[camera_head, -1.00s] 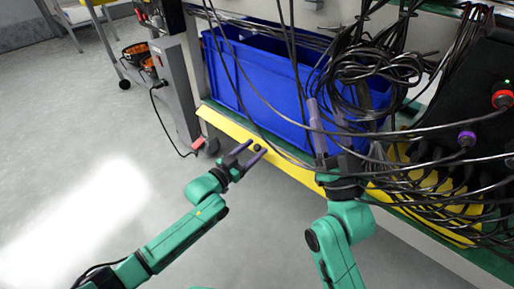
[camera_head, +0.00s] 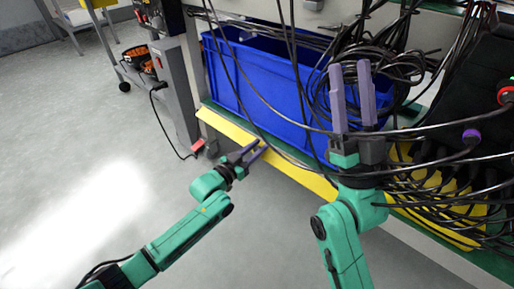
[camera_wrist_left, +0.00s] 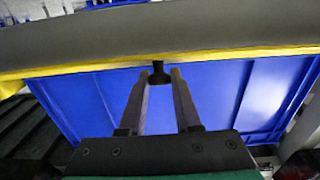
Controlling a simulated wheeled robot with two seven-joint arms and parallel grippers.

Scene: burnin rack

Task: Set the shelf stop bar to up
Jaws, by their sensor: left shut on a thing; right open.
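The shelf stop bar (camera_head: 228,130) is a long yellow strip along the shelf's front edge, below the blue bin. It also shows as a yellow edge in the wrist view (camera_wrist_left: 236,53). A small black knob (camera_wrist_left: 158,74) sticks out from it between my left fingertips. My left gripper (camera_head: 254,152) is shut on this knob; its fingertips also show in the wrist view (camera_wrist_left: 163,74). In the head view the fingers mostly hide the knob. My right gripper (camera_head: 352,72) is open and empty, fingers pointing up, in front of the bin and cables.
The blue bin (camera_head: 250,83) stands on the shelf behind the bar. Black cables (camera_head: 375,50) hang in loops over the bin and around my right gripper. A grey post (camera_head: 172,85) stands left of the shelf.

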